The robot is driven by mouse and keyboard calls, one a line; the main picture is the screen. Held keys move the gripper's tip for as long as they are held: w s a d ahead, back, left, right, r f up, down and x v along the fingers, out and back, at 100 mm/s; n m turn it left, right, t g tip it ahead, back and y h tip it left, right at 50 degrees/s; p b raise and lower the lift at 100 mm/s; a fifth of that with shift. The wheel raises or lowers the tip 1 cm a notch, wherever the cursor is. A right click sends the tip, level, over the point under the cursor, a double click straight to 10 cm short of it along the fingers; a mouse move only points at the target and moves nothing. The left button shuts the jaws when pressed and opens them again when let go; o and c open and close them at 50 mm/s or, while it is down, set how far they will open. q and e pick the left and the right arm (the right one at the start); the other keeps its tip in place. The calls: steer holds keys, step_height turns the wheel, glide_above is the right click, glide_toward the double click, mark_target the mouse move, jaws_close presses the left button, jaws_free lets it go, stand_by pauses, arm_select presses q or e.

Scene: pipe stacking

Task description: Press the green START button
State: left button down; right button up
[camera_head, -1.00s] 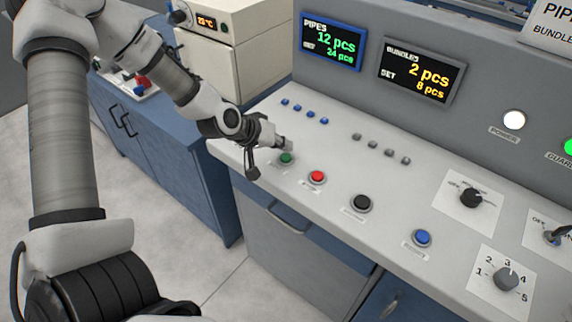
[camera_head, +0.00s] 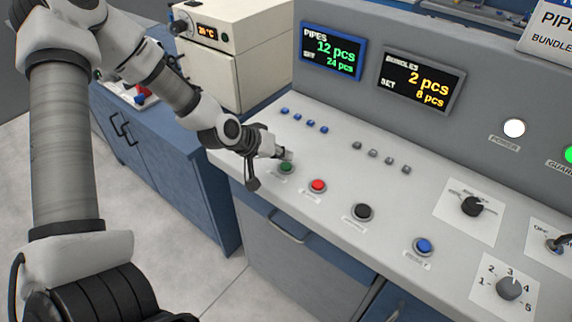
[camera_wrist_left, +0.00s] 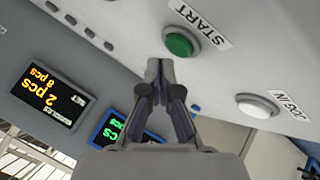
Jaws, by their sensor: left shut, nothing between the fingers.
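The green START button (camera_head: 286,168) sits on the light grey console top, left of the red button. In the left wrist view the green button (camera_wrist_left: 179,45) is just beyond the fingertips, beside its START label (camera_wrist_left: 205,25). My left gripper (camera_head: 287,155) is shut and empty, right behind the green button in the head view. The left gripper also shows in the left wrist view (camera_wrist_left: 160,66), its closed tips pointing toward the button with a small gap in the picture. I cannot tell whether they touch. My right gripper is not in view.
A red button (camera_head: 318,186), a black button (camera_head: 362,212) and a blue button (camera_head: 424,246) run along the console to the right. Small blue and grey buttons lie behind. A white button (camera_wrist_left: 257,106) labelled JOG/IN shows in the left wrist view. Two displays (camera_head: 332,50) stand at the back.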

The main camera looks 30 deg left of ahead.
mark_target(284, 166)
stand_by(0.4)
arm_select(q)
steer(key=shift+f+b, duration=0.4)
steer(key=shift+f, duration=0.05)
steer(key=shift+f+b, duration=0.4)
stand_by(0.4)
steer(key=shift+r+p, duration=0.8)
steer(key=shift+r, duration=0.05)
step_height(284, 166, up, 5)
steer(key=p, duration=0.5)
steer(key=shift+r, duration=0.1)
